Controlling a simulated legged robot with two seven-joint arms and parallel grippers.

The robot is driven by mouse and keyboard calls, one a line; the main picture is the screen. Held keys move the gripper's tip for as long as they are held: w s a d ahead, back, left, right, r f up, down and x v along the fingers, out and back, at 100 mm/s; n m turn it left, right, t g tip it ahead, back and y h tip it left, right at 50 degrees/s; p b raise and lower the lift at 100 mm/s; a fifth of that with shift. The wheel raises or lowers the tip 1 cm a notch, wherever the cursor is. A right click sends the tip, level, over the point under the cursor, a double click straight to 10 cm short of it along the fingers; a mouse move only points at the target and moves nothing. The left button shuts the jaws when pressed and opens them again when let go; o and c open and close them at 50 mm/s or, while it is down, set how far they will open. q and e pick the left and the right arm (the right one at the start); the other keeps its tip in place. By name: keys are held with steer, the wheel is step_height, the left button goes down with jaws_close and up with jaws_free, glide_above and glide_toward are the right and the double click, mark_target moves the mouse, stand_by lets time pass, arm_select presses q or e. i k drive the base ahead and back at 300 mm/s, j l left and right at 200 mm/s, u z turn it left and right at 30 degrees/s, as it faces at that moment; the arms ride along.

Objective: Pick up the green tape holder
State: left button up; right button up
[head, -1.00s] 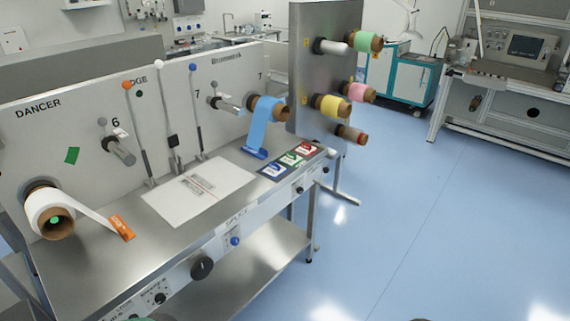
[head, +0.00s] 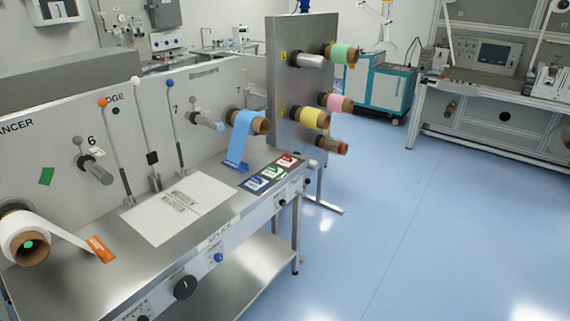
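A green tape roll (head: 344,54) on a brown core sits on the top spindle of the upright metal panel (head: 300,105). It is the only green roll I see, at the upper middle of the head view. A pink roll (head: 337,103), a yellow roll (head: 312,117) and a bare-looking brown core (head: 332,146) sit lower on the same panel. A flat green square (head: 272,172) lies between a blue and a red one on the dark mat at the bench's right end. Neither of my grippers is in view.
Open blue floor (head: 430,220) lies to the right, before a teal cabinet (head: 375,85) and workbench (head: 490,105).

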mark_target(272, 171)
steer(key=i+u, duration=0.2)
steer(key=u, duration=0.2)
steer(key=i+l+u, duration=0.2)
steer(key=u, duration=0.2)
steer(key=i+l+u, duration=0.15)
steer(key=u, duration=0.25)
